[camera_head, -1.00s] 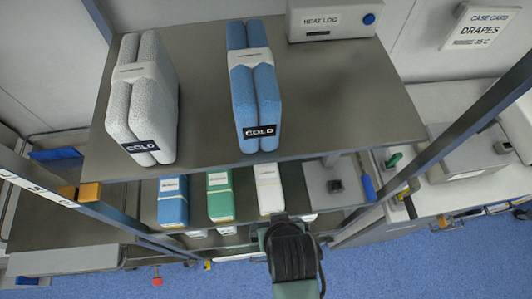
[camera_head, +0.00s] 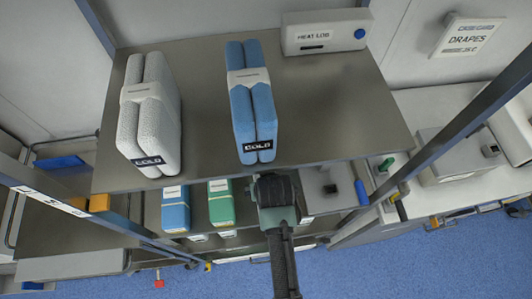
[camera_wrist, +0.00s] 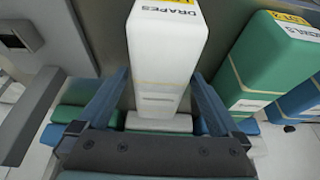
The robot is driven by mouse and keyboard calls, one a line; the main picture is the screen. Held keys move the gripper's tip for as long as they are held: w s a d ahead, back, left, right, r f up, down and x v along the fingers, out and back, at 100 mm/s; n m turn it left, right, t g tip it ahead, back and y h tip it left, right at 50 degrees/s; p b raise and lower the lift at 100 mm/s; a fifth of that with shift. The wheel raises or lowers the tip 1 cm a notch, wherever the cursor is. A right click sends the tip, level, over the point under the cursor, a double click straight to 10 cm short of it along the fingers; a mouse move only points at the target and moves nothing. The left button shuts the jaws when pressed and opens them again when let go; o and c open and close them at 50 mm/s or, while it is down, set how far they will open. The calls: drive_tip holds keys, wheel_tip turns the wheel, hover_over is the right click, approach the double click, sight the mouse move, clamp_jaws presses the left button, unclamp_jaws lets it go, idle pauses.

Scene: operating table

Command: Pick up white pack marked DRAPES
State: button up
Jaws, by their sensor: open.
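The white pack marked DRAPES (camera_wrist: 165,55) stands in the middle of the wrist view, with a yellow label at its top edge and a pale band around it. My gripper (camera_wrist: 160,76) is open, with one blue finger on either side of the pack's near part. I cannot tell whether either finger touches it. In the head view my arm covers the place on the lower shelf where the white pack stood, and my fingertips are hidden.
A green pack (camera_wrist: 262,65) stands close right of the white pack, with a blue pack (camera_wrist: 298,100) beyond it. In the head view the upper shelf (camera_head: 330,110) overhangs, carrying white (camera_head: 150,115) and blue (camera_head: 250,100) COLD packs. A rack post (camera_head: 440,140) stands right.

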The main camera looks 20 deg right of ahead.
drive_tip(key=shift+x, duration=1.1)
drive_tip(key=shift+c, duration=0.3)
drive_tip(key=c, duration=1.4)
drive_tip(key=shift+c, duration=0.5)
drive_tip(key=shift+w+r+p, duration=0.1)
drive_tip(key=shift+r+p, duration=0.1)
drive_tip(key=shift+p, duration=0.1)
